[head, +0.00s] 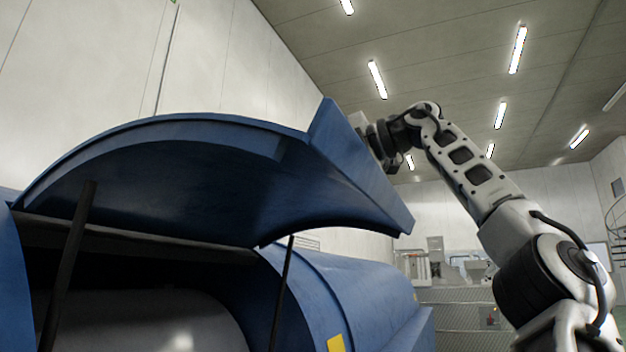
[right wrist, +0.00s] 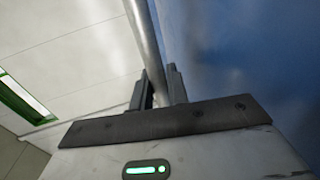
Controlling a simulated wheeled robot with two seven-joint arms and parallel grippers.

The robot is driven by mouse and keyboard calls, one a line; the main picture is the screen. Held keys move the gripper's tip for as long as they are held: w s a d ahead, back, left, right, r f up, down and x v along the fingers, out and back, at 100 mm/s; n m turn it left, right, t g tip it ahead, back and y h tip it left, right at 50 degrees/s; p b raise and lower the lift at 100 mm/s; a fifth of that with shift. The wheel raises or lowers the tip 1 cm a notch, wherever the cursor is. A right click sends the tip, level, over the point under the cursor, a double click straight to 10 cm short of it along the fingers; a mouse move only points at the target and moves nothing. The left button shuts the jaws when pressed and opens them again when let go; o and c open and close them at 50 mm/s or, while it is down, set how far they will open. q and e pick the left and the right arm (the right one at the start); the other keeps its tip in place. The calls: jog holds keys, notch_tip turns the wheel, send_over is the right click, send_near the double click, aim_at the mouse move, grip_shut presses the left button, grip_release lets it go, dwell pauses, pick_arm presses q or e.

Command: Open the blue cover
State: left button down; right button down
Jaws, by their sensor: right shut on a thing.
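The blue cover (head: 215,175) stands raised on the blue machine in the head view, its curved underside facing me. The dark inside of the machine shows below it. My right gripper (right wrist: 158,74) is shut on a grey metal bar (right wrist: 143,30), the cover's handle, beside the blue surface in the right wrist view. In the head view my right arm reaches the cover's outer side at the upper right; the fingers and the handle are hidden behind the cover's edge there. My left gripper is in neither view.
Two dark struts (head: 68,265) (head: 283,290) stand between the machine's opening and the cover. A pale drum (head: 150,322) lies inside the opening. The blue housing (head: 355,295) continues to the right. A mesh fence (head: 462,315) and grey equipment stand farther back.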

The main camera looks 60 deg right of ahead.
jog(key=shift+w+r, duration=0.2)
jog(key=shift+r, duration=0.4)
jog(key=shift+w+r, duration=0.2)
jog(key=shift+r, duration=0.4)
jog(key=c, duration=1.4)
grip_release()
jog(key=shift+s, duration=0.1)
jog(key=s+r, duration=0.1)
jog(key=s, duration=0.6)
jog(key=shift+d+r, duration=0.2)
jog(key=shift+s, duration=0.1)
